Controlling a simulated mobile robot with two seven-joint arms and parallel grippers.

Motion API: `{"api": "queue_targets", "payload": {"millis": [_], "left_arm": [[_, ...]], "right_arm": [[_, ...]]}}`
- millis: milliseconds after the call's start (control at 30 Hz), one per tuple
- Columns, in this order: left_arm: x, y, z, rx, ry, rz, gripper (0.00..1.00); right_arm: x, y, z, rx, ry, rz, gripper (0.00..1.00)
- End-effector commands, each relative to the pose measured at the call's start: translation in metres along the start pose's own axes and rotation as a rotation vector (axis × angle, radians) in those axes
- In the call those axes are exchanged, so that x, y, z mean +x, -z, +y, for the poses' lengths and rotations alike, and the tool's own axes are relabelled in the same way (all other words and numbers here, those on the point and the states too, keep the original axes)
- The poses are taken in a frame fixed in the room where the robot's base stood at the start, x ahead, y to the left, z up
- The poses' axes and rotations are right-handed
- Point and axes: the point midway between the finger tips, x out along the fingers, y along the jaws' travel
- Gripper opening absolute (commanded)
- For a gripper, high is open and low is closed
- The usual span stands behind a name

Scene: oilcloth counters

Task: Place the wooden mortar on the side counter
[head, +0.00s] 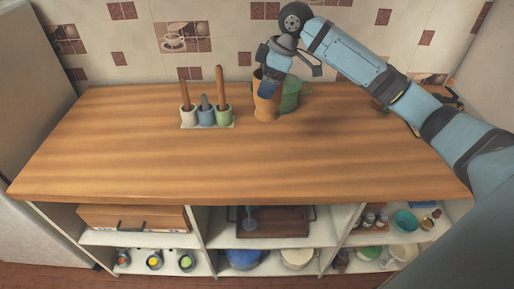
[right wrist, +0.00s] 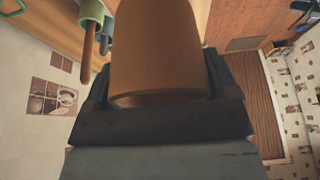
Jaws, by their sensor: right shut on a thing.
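The wooden mortar (head: 264,108), a plain orange-brown cup shape, is at the back of the wooden counter (head: 150,150), right of its middle. My right gripper (head: 268,88) is shut on it from above and behind. In the right wrist view the mortar (right wrist: 155,45) fills the space between the dark fingers of the gripper (right wrist: 155,100). I cannot tell whether its base touches the counter top. My left gripper is not in view.
A green jug (head: 291,95) stands close to the mortar's right. Tiled wall (head: 215,50) rises behind. The counter's front and left are clear. Open shelves (head: 225,230) below hold dishes and boxes.

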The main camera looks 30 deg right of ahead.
Motion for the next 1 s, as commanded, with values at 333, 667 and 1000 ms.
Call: {"api": "queue_targets", "payload": {"millis": [333, 667, 1000], "left_arm": [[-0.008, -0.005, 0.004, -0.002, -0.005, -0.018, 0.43], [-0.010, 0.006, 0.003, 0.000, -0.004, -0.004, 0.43], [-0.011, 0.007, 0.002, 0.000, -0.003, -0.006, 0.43]], "right_arm": [[0.066, -0.029, -0.001, -0.008, 0.009, -0.003, 0.34], [0.133, -0.056, -0.001, -0.010, 0.006, -0.001, 0.34], [0.163, -0.069, -0.001, -0.009, 0.005, -0.001, 0.34]]}}
